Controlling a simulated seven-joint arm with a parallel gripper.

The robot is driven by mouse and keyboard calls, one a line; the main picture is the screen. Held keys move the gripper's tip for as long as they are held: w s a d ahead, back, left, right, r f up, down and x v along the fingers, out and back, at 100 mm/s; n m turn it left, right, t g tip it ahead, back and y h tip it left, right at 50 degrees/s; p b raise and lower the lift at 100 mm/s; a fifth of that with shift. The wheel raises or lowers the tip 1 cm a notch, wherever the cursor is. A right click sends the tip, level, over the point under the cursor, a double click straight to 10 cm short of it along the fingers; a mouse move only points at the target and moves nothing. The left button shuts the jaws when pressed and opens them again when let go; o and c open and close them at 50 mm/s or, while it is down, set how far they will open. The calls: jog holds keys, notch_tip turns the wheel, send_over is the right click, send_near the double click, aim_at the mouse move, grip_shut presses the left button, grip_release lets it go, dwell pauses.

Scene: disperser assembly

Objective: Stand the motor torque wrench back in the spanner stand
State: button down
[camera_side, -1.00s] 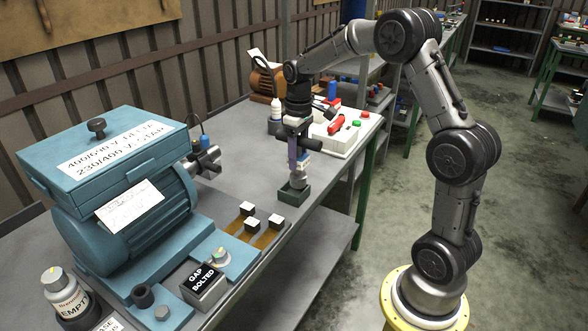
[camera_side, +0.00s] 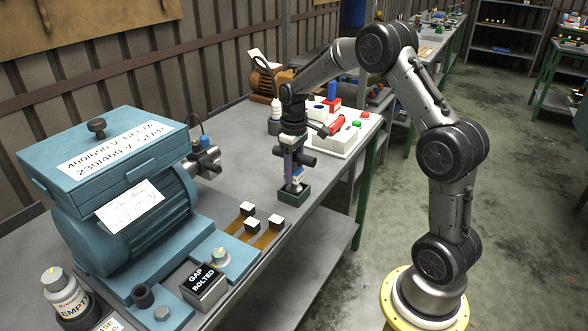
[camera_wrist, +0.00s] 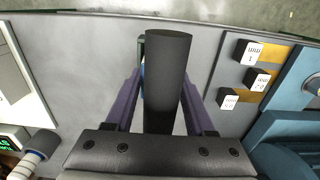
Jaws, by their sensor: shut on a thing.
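The motor torque wrench (camera_wrist: 167,75) shows in the wrist view as a dark cylinder between my gripper's two purple fingers (camera_wrist: 163,98). My gripper (camera_side: 294,176) is shut on it and, in the side view, is just above the spanner stand. The spanner stand (camera_side: 293,197) is a small dark green box near the table's front edge. The wrench's lower end is at the stand's opening in the side view; I cannot tell how deep it sits. The stand is mostly hidden behind the wrench and fingers in the wrist view.
The blue motor (camera_side: 125,215) fills the left of the table. Several small white-topped blocks (camera_side: 252,224) stand on brown strips left of the stand. A white control box (camera_side: 345,140) with a red-handled item and a white bottle (camera_side: 276,112) are behind. Grey table is bare around the stand.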

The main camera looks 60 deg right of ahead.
jog(key=shift+c, duration=1.2)
grip_release()
notch_tip(320, 180, up, 12)
jog(key=shift+r, duration=0.15)
jog(key=s+a+r+t, duration=0.2)
jog(key=s+a+r, duration=0.1)
jog(key=s+a, duration=0.45)
jog(key=s+a+r+t, duration=0.2)
jog(key=s+a+r, duration=0.2)
jog(key=s+a, duration=0.4)
jog(key=s+a+f+t, duration=0.1)
jog(key=s+f, duration=0.3)
jog(key=s, duration=0.5)
jog(key=shift+a+t, duration=0.3)
jog(key=shift+a, duration=0.2)
jog(key=shift+f, duration=0.1)
